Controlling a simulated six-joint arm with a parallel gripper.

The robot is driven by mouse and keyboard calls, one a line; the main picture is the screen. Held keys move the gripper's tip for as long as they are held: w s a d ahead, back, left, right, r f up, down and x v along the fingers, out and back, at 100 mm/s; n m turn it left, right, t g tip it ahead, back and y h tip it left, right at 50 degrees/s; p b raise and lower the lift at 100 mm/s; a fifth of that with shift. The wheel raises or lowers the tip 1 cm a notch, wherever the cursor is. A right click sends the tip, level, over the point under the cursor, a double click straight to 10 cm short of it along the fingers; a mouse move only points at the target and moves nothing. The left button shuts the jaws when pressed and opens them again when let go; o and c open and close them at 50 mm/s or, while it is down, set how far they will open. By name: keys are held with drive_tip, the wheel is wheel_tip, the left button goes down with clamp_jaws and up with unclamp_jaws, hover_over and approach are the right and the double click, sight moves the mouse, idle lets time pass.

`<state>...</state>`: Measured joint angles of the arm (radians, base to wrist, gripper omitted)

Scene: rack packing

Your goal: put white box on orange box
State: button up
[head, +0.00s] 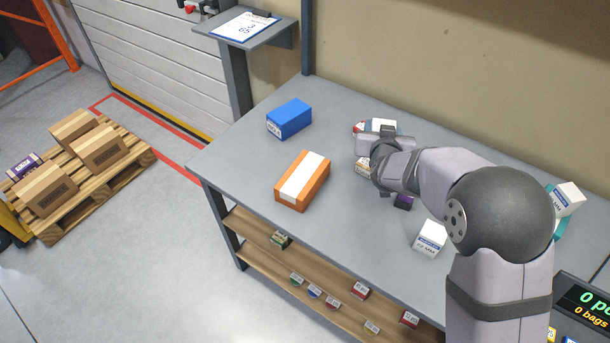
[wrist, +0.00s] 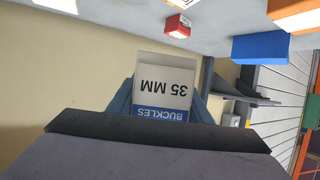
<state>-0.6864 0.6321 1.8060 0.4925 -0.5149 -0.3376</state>
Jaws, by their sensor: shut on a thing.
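My gripper (wrist: 165,105) is shut on a white box (wrist: 165,75) marked "35 MM BUCKLES" with a blue band, shown upside down in the wrist view. In the head view, the gripper (head: 380,136) is at the back of the grey table, with part of a white box (head: 386,125) showing behind it. The orange box (head: 290,186) has a white stripe along its top and lies to the gripper's left, with nothing on it. Its edge also shows at the top right of the wrist view (wrist: 298,18).
A blue box (head: 289,118) stands behind the orange box. A small red-and-white box (head: 358,128) and a pale labelled box (head: 363,166) are close to the gripper. Another white box (head: 430,237) and a dark purple item (head: 403,202) are nearer the front. The table's left end is largely clear.

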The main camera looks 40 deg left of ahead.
sight(301, 164)
drive_tip(key=s+a+r+n+g+y, duration=0.1)
drive_tip(key=s+a+n+y, duration=0.1)
drive_tip(key=s+a, duration=0.4)
drive_tip(key=s+a+r+n+g+y+b, duration=0.1)
drive_tip(key=s+a+n+y, duration=0.1)
drive_tip(key=s+a, duration=0.5)
drive_tip(key=a, duration=0.2)
drive_tip(key=shift+s+a+r+g, duration=0.3)
drive_tip(key=shift+a+r, duration=0.05)
drive_tip(key=shift+a, duration=0.05)
drive_tip(key=shift+f, duration=5)
drive_tip(key=shift+f, duration=0.1)
drive_tip(key=o, duration=1.2)
